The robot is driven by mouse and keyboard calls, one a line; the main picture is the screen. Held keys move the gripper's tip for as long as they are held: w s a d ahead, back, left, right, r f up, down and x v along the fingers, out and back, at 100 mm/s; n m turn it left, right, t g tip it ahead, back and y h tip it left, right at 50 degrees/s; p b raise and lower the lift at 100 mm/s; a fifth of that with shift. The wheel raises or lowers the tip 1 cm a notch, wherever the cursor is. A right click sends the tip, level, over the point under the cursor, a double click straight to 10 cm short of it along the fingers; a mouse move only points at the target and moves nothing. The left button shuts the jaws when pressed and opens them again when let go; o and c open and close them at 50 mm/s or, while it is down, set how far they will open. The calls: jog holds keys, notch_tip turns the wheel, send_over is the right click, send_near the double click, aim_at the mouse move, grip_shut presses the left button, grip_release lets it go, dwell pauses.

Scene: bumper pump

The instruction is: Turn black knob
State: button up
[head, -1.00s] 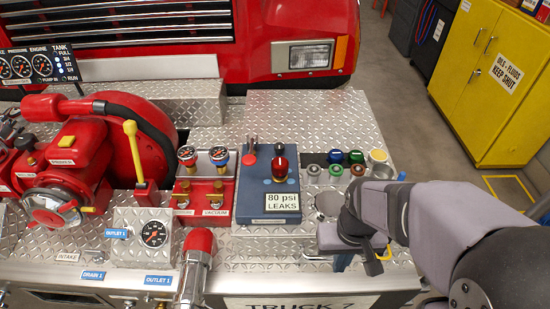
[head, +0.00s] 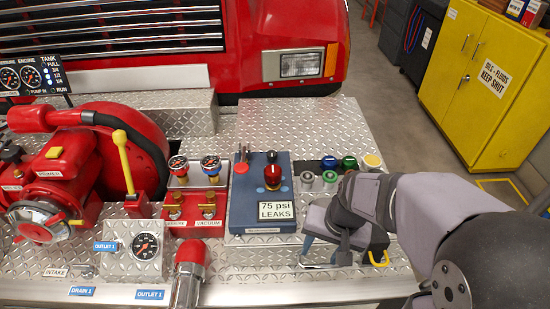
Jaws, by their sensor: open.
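The black knob (head: 272,156) stands near the back of a blue panel box (head: 238,205), just behind a larger red knob (head: 273,175). A sign (head: 276,212) on the box's front reads "75 psi LEAKS". My gripper (head: 325,250) is right of the box and nearer the camera, pointing down over the diamond-plate deck. Its blue fingertips are apart, with nothing seen between them. It is clear of the black knob. My wrist hides part of the deck and some of the caps behind it.
Coloured caps (head: 330,162) stand on the deck right of the box. A small lever (head: 242,154) is at the box's back left. Left are two gauges (head: 178,165), a yellow-handled lever (head: 122,150) and a red pump (head: 70,165). The deck behind the box is clear.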

jog(key=w+a+f+m+t+y+b, duration=0.1)
jog(key=w+a+m+t+b, duration=0.15)
jog(key=w+m, duration=0.35)
jog(key=w+a+f+m+t+y+b, duration=0.1)
jog(key=w+m+b, duration=0.25)
jog(key=w, duration=0.55)
jog(key=m+t+y+b, duration=0.4)
jog(key=m+t, duration=0.1)
jog(key=m, duration=0.9)
send_near(272, 153)
jog(key=d, duration=0.1)
jog(key=shift+w+a+f+y, duration=0.1)
jog(key=shift+w+f+y, duration=0.1)
jog(key=shift+f+y, duration=0.25)
jog(key=shift+w+f+y, duration=0.2)
jog(key=shift+f+y, duration=0.05)
jog(key=shift+y, duration=0.4)
jog(key=shift+p+x, duration=1.35)
jog(key=shift+x, duration=2.3)
jog(key=c, duration=1)
